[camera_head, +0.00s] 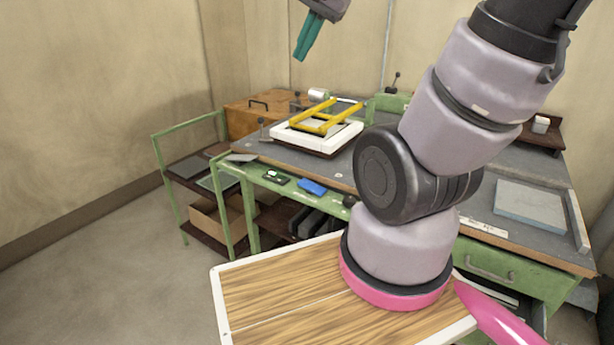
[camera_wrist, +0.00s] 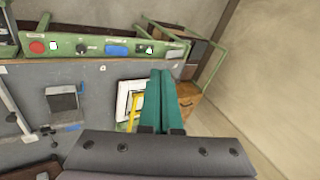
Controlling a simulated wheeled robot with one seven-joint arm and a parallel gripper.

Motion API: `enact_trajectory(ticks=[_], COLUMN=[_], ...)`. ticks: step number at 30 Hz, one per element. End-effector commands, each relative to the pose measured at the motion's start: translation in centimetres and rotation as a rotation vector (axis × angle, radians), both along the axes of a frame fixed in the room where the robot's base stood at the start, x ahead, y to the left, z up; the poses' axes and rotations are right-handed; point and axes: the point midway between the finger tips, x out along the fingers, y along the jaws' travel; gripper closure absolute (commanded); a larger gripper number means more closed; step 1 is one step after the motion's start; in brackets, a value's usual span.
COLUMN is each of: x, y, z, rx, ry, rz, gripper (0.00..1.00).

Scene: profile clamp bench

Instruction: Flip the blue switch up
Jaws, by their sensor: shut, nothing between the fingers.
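The blue switch (camera_head: 312,187) sits on the green front rail (camera_head: 240,165) of the bench, between a dark switch with a white and green mark (camera_head: 276,178) and a black knob (camera_head: 350,201). It also shows in the wrist view (camera_wrist: 117,50) on the same rail. Whether it is up or down cannot be told. My gripper (camera_head: 302,58), with teal fingers, is high above the back of the bench, well apart from the switch. In the wrist view its fingers (camera_wrist: 160,75) are together and empty. Nothing covers the switch.
A white frame with yellow bars (camera_head: 320,128) lies on the bench top. A wooden box (camera_head: 250,117) stands behind it at the left. A red button (camera_wrist: 37,46) is farther along the rail. Open shelves stand left of the bench. The air before the rail's left part is free.

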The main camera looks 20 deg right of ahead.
Motion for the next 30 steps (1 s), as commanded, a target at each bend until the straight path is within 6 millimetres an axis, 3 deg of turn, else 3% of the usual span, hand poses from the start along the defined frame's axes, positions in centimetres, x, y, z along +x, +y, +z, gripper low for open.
enact_trajectory(ticks=[1, 6, 11, 15, 18, 22, 26, 30], x=[2.0, 7.7, 12.2, 15.1, 16.4, 17.2, 17.5, 17.6], y=[-0.4, -1.9, -3.8, -5.9, -7.3, -8.8, -9.8, -10.0], z=[-1.4, -6.2, -12.3, -18.5, -22.6, -26.7, -28.9, -29.6], rx=[0.057, 0.226, 0.337, 0.395, 0.417, 0.429, 0.434, 0.437], ry=[0.062, 0.232, 0.376, 0.472, 0.514, 0.539, 0.545, 0.545], rz=[-0.092, -0.438, -0.79, -1.099, -1.297, -1.49, -1.598, -1.634], gripper=[1.0, 1.0, 1.0, 1.0, 1.0, 1.0, 1.0, 1.0])
